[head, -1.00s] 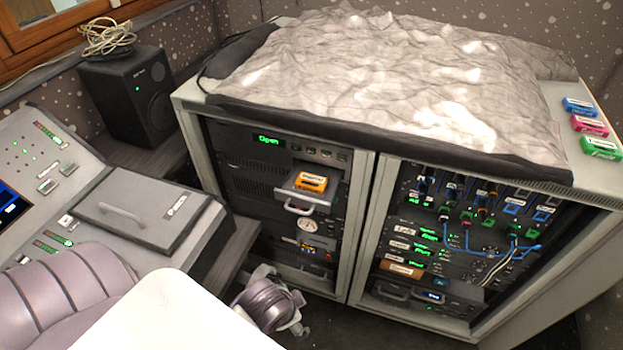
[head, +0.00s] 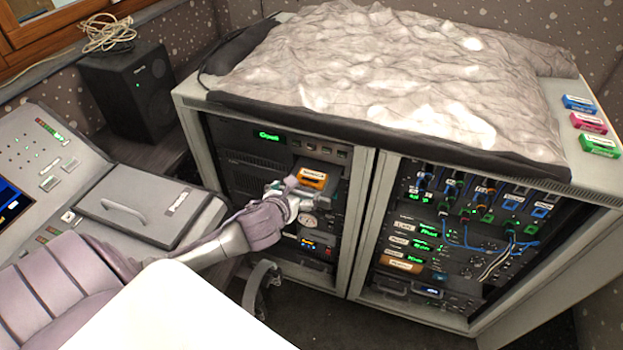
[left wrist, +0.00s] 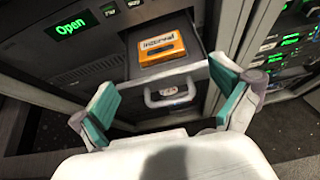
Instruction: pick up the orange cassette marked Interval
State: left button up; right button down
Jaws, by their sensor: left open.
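The orange cassette (head: 312,179) lies in an open drawer of the left rack. In the left wrist view the cassette (left wrist: 162,47) shows a white label reading "Interval", and it lies flat in the drawer (left wrist: 190,63) behind the drawer's handle (left wrist: 172,92). My left gripper (head: 283,188) is at the drawer's front in the head view. In the left wrist view my left gripper (left wrist: 165,100) is open and empty, its teal-padded fingers spread on either side of the drawer front, short of the cassette. My right gripper is not in view.
A green "Open" display (left wrist: 71,28) is lit beside the drawer. Blue, pink and green cassettes (head: 589,123) lie on the cabinet top at right. A grey crumpled cover (head: 390,80) fills most of the top. The console (head: 120,215) stands at left.

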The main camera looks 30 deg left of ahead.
aim_at(312, 177)
pick_arm(q)
jog(key=x, duration=1.2)
jog(key=shift+w+a+f, duration=0.1)
jog(key=shift+w+f, duration=0.15)
jog(key=shift+f, duration=0.05)
jog(key=shift+c, duration=0.2)
jog(key=c, duration=0.9)
jog(key=shift+o, duration=0.2)
jog(key=shift+r, duration=0.1)
